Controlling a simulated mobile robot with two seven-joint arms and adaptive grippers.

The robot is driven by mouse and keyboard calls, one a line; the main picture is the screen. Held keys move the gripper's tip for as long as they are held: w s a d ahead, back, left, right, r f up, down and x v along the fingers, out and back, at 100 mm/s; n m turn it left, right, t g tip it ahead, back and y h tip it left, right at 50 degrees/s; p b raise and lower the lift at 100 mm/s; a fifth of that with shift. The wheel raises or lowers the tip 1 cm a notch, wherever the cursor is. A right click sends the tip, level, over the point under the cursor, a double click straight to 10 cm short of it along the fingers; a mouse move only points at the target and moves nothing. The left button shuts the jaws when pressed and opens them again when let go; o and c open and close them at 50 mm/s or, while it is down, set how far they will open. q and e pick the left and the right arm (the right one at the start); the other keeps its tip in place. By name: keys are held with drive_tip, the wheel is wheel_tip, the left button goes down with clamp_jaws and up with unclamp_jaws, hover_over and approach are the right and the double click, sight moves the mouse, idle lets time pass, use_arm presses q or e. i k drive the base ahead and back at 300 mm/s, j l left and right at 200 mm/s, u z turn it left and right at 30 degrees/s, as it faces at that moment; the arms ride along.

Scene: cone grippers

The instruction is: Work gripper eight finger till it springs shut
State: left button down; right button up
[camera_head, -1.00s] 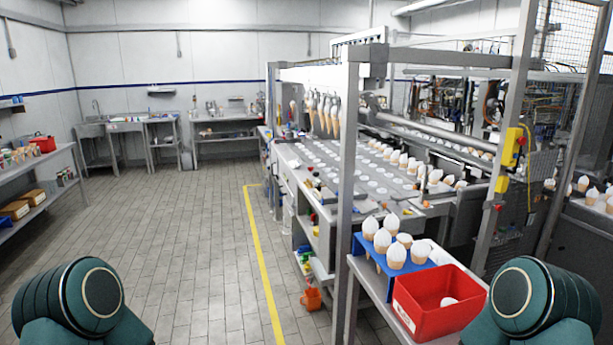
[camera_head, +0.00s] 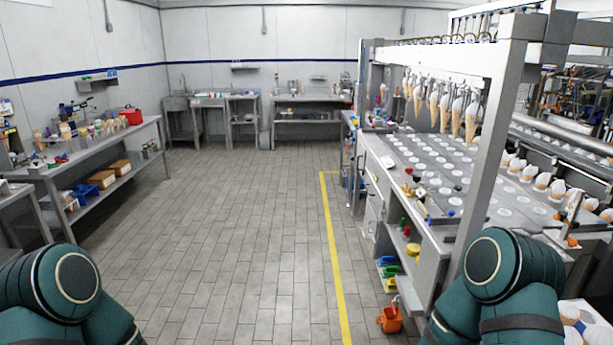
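The cone grippers (camera_head: 443,92) hang in a row under the machine's overhead beam at the right, several of them with cones pointing down. I cannot tell which one is number eight, and their fingers are too small to read as open or shut. The machine's bed (camera_head: 440,168) with rows of round pale holes lies below and behind them. My two green arms show at the lower left and lower right corners. Neither of my grippers is in view, and no part of me touches the machine.
A yellow floor line (camera_head: 334,262) runs alongside the machine. Open tiled floor (camera_head: 230,230) lies ahead. A long bench (camera_head: 95,155) with boxes and a red bin stands left; sinks (camera_head: 205,100) stand at the back. An orange container (camera_head: 389,318) sits on the floor near the machine.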

sight(420, 98)
drive_tip(key=i+j, duration=0.1)
drive_tip(key=i, duration=1.35)
drive_tip(key=i+j+z, duration=0.15)
drive_tip(key=i+z, duration=0.35)
drive_tip(key=i+j+z, duration=0.3)
drive_tip(key=i+z, duration=0.2)
drive_tip(key=i+j+z, duration=0.25)
drive_tip(key=z, duration=0.2)
drive_tip(key=i+j+z, duration=0.15)
drive_tip(key=j+z, duration=0.25)
drive_tip(key=i+j+z, duration=0.15)
drive_tip(key=j+z, duration=0.6)
drive_tip(key=z, duration=0.15)
drive_tip(key=i+j, duration=0.05)
